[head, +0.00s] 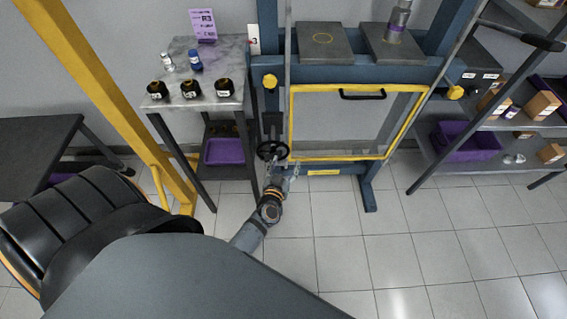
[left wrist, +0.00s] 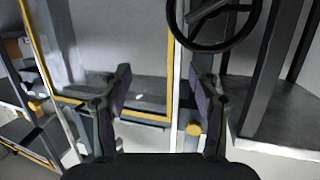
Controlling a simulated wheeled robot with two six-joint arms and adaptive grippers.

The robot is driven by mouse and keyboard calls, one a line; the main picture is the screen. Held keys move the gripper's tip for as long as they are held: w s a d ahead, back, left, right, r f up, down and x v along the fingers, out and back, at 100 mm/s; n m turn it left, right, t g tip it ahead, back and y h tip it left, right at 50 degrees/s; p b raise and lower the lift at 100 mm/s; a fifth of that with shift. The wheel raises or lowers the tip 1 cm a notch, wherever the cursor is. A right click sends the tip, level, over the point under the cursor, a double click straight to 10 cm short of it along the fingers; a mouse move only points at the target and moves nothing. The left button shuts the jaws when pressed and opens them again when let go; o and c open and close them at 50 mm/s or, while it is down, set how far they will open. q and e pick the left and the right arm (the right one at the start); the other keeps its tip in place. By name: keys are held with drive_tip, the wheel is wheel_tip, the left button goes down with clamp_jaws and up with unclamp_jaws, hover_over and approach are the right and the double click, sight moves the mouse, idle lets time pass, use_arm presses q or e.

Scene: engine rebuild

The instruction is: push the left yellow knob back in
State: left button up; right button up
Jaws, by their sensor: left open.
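The left yellow knob (head: 270,81) sits on the blue press frame (head: 350,73), at the upper left of the yellow-edged guard door (head: 291,120). In the left wrist view a yellow knob (left wrist: 193,128) shows low, beside the right-hand finger; this view appears turned upside down. My left gripper (head: 281,172) is open and empty, well below the knob in the head view and close to the black handwheel (head: 272,150). Its two fingers (left wrist: 159,80) are spread in the wrist view. Whether the knob is pulled out is too small to tell. My right gripper is out of view.
The handwheel (left wrist: 213,45) is near the fingers. A second yellow knob (head: 455,92) is at the press's right. A side table (head: 215,65) with labelled black parts stands left, by a yellow post (head: 100,90). Shelves (head: 470,165) stand right. The tiled floor in front is clear.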

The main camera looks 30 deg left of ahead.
use_arm(q)
drive_tip(key=s+d+f+m+g+h+b, duration=0.1)
drive_tip(key=s+f, duration=0.1)
drive_tip(key=f, duration=0.4)
drive_tip(key=s+d+f+m+g+h, duration=0.1)
drive_tip(key=s+f, duration=0.1)
drive_tip(key=f, duration=0.5)
drive_tip(key=shift+s+f+b, duration=0.15)
drive_tip(key=shift+s+b, duration=0.25)
drive_tip(key=s+f+m+g+h, duration=0.15)
drive_tip(key=s+f+g, duration=0.25)
drive_tip(key=s+f, duration=0.45)
drive_tip(key=s+a+f+g, duration=0.1)
drive_tip(key=s+f, duration=0.3)
drive_tip(key=s, duration=0.4)
drive_tip(key=s+a+f+g+p, duration=0.1)
drive_tip(key=s+f+g, duration=0.3)
drive_tip(key=s, duration=0.5)
drive_tip(key=s+a+f+g+p, duration=0.1)
drive_tip(key=s+a+f+g, duration=0.1)
drive_tip(key=s, duration=0.6)
wheel_tip(320, 180, down, 3)
drive_tip(key=shift+s+a+r+g, duration=0.15)
drive_tip(key=shift+a+g, duration=0.15)
drive_tip(key=shift+a, duration=0.2)
